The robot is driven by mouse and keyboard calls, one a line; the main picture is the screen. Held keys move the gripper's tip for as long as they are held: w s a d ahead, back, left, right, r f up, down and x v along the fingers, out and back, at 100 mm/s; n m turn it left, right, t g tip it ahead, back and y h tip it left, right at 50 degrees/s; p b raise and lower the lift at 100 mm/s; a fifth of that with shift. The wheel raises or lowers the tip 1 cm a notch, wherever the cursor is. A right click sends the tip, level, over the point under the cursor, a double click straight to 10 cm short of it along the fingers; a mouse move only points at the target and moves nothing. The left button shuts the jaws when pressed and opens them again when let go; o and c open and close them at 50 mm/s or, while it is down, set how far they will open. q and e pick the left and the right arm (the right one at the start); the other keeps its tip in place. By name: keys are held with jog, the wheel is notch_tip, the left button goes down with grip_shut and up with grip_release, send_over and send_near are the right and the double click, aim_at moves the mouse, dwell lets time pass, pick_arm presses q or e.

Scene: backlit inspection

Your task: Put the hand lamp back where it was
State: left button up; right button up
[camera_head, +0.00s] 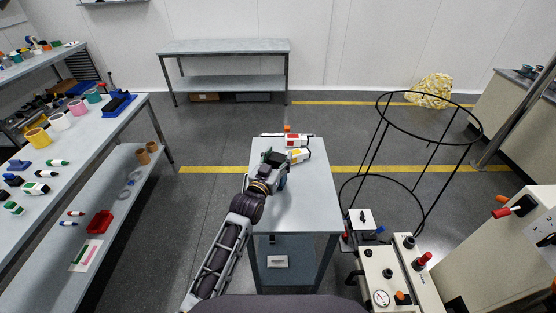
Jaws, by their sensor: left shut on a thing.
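My left arm reaches over the small grey table (310,200) in the middle. My left gripper (284,158) is shut on the hand lamp (300,156), which looks like a small white body with a yellow part. The lamp is partly hidden by the gripper, and I cannot tell whether it touches the tabletop. A white and red item (297,141) is just behind it, near the table's far edge. A small orange item (287,128) shows at that edge. My right gripper is not in view.
The front and right of the small table are clear. A black ring-shaped frame (430,134) and a cream machine with knobs (398,278) stand to the right. A long shelf bench (100,135) with cups and tape runs along the left.

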pick_arm(q)
jog(key=shift+f, duration=0.35)
jog(key=o, duration=1.3)
jog(key=shift+c, duration=0.2)
jog(key=shift+o, duration=1.4)
